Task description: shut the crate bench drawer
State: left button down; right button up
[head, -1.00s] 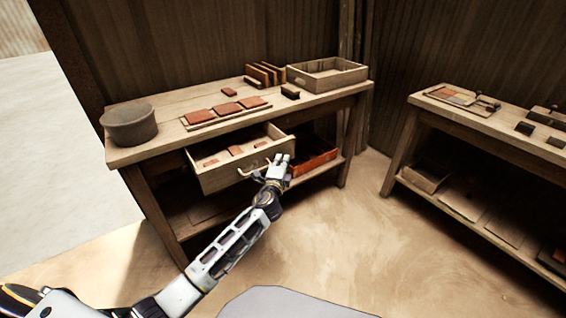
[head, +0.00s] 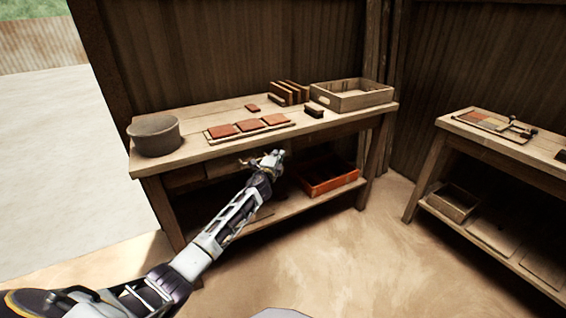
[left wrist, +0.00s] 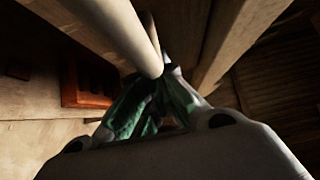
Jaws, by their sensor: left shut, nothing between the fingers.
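The crate bench (head: 180,108) stands against the dark wall in the head view. Its drawer front (head: 212,168) sits under the bench top, in or nearly in line with the bench front; its inside no longer shows. My left arm hides part of the front, so I cannot tell if it is fully flush. My left gripper (head: 273,158) is shut and empty, close in front of the drawer's right part. In the left wrist view, a pale bar, apparently the drawer handle (left wrist: 118,28), runs right by the fingertips (left wrist: 165,75). My right gripper is out of view.
On the bench top are a round pot (head: 155,136), a board of red tiles (head: 236,130) and an open wooden crate (head: 352,100). A red tray (head: 328,182) lies on the lower shelf. A second bench (head: 505,140) stands right, with clear floor between.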

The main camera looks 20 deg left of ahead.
pick_arm(q)
jog(key=shift+w+a+r, duration=0.15)
jog(key=shift+w+a, duration=0.2)
jog(key=shift+a, duration=0.15)
jog(key=shift+w+a+r, duration=0.1)
jog(key=shift+w+a, duration=0.2)
jog(key=shift+a, duration=0.2)
